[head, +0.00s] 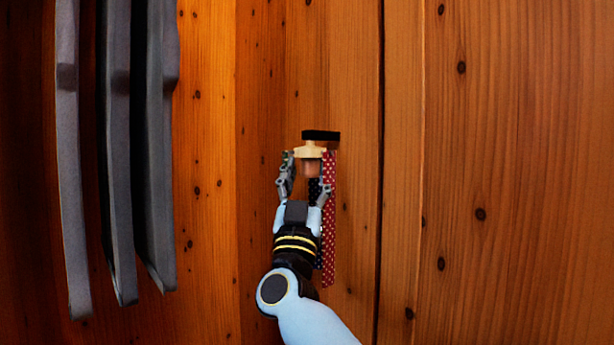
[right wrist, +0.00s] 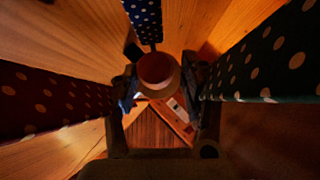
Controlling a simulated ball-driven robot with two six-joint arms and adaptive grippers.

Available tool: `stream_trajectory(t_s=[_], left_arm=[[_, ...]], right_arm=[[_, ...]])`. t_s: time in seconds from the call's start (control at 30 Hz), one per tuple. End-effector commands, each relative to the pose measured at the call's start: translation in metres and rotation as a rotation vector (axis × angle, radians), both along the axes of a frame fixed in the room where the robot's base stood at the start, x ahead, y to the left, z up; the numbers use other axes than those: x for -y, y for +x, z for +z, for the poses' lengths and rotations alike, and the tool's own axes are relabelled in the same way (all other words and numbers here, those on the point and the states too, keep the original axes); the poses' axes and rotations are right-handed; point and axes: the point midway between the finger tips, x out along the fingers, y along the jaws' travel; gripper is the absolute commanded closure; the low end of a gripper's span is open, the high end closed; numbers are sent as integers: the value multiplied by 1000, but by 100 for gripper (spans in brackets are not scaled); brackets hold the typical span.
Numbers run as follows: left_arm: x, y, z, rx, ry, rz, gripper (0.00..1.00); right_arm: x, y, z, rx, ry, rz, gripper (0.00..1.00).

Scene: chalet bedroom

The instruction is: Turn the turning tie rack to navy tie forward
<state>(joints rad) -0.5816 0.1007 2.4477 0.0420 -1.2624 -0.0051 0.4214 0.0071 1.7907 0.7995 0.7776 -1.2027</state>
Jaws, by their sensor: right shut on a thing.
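The tie rack (head: 310,152) is mounted on the wood wall, with a cream hub under a black arm and a brown-orange knob (right wrist: 157,70) below. My right gripper (head: 307,175) is shut on the knob, one finger on each side. A red tie with white dots (head: 328,225) hangs at the right in the head view. The navy dotted tie (right wrist: 144,18) is at the top of the right wrist view, beyond the knob. A dark green dotted tie (right wrist: 265,55) is on that view's right, the red tie on its left. My left gripper is not in view.
Several long grey garments (head: 160,150) hang at the left, clear of my right arm. Knotted wood panels (head: 500,150) surround the rack, with a dark vertical gap just right of it.

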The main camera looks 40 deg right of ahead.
Motion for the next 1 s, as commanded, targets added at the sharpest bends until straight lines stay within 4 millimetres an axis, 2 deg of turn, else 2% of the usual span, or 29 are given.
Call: stream_trajectory(t_s=[0.2, 0.6, 1.0], left_arm=[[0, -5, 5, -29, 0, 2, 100], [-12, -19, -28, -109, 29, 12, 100], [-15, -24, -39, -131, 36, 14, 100]], right_arm=[[2, -3, 2, 7, 4, 26, 89], [5, -5, 5, 9, 2, 269, 89], [8, -5, 2, 10, 5, 499, 89]])
